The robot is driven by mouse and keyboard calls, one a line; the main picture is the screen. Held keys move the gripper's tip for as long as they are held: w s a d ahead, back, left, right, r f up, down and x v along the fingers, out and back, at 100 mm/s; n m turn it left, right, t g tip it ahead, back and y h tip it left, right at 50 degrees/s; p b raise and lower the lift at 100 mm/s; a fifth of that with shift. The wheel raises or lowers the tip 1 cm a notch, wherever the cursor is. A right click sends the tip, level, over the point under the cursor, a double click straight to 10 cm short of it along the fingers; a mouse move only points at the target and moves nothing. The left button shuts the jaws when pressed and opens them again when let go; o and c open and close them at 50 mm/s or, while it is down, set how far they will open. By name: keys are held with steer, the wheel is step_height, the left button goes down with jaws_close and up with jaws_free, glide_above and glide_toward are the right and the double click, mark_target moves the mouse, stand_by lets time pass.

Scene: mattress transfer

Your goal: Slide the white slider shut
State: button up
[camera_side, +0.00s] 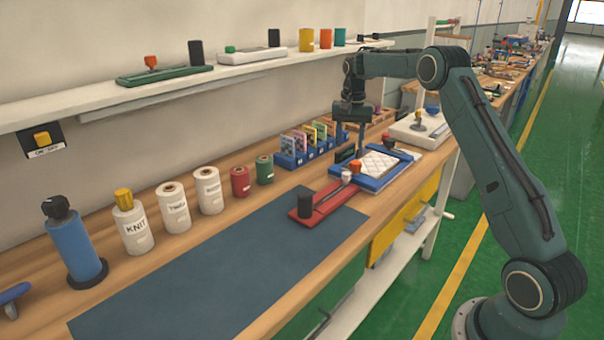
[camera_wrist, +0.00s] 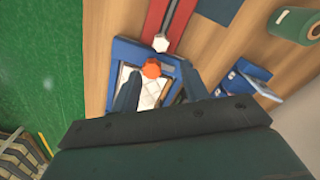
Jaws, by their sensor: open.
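A red slider track (camera_side: 328,199) lies on the bench with a black block at its near end and a white knob (camera_side: 346,177) at its far end. In the wrist view the white knob (camera_wrist: 161,43) sits at the track's end, beside an orange knob (camera_wrist: 151,69). The orange knob (camera_side: 355,166) is at the edge of a blue frame (camera_side: 371,183) around a white quilted pad (camera_side: 377,163). My gripper (camera_side: 361,150) points down above the blue frame, open and empty. In the wrist view its fingers (camera_wrist: 160,86) stand apart over the pad, beyond the white knob.
A white-based device (camera_side: 418,131) stands behind the frame. A blue rack of colored cards (camera_side: 303,146) and several spools (camera_side: 208,190) line the wall side. A white-based slider (camera_side: 250,56) and a green one (camera_side: 165,76) are on the shelf. The blue-grey mat (camera_side: 220,270) is clear.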

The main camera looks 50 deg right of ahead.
step_height(320, 180, up, 3)
steer(key=shift+r, duration=0.15)
stand_by(0.4)
steer(key=s+a+r+n+t, duration=0.1)
steer(key=s+a+r+n, duration=0.2)
steer(key=s+a+r, duration=0.5)
steer(key=s+a+r+n+t, duration=0.2)
steer(key=s+a+r, duration=0.25)
steer(key=a, duration=0.55)
steer(key=s+a+f+n+t, duration=0.1)
steer(key=s+a, duration=0.4)
steer(key=s, duration=0.6)
steer(key=s+a+f+n+t, duration=0.1)
steer(key=s+a+f+n, duration=0.3)
steer(key=s, duration=0.6)
steer(key=shift+s+a+n+t, duration=0.35)
steer(key=shift+a+n, duration=0.25)
steer(key=shift+a, duration=0.15)
